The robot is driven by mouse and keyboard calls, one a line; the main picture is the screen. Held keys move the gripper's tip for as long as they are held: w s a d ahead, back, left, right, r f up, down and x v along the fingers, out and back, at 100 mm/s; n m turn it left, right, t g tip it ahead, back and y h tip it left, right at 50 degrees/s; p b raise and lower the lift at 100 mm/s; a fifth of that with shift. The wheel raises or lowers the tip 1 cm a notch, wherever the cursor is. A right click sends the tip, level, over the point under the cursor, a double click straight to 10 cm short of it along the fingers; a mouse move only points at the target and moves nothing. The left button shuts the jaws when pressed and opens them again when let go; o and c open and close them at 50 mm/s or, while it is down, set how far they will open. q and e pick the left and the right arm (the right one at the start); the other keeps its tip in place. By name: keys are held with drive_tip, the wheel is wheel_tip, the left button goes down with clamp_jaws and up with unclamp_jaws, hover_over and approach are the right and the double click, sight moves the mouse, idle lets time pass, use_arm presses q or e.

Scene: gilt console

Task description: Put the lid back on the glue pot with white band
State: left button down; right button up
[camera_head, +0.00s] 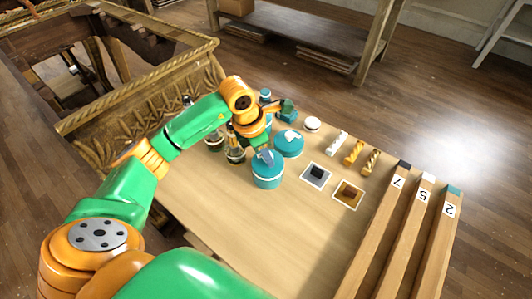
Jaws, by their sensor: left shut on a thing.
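A teal glue pot with a white band (267,179) stands upright near the middle of the table. A grey-blue patch shows on its top. My left gripper (276,115) is above the table, behind and above this pot. It is shut on a small dark teal piece, which looks like the lid (288,112); the fingers are largely hidden by my wrist. The held piece is apart from the banded pot. My right gripper is not in view.
A wider teal round container (289,147) stands close behind the banded pot. Dark bottles (235,152) stand left. Two square trays (348,195), a white round piece (312,124) and small twisted pieces (354,151) lie right. Numbered wooden bars (408,230) border the right; front table is clear.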

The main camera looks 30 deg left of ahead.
use_arm(q)
drive_tip(key=shift+f, duration=0.15)
idle(0.5)
drive_tip(key=shift+c, duration=0.2)
unclamp_jaws()
idle(0.3)
wheel_tip(320, 180, up, 7)
drive_tip(key=p, duration=0.5)
idle(0.4)
drive_tip(key=shift+c, duration=0.3)
clamp_jaws()
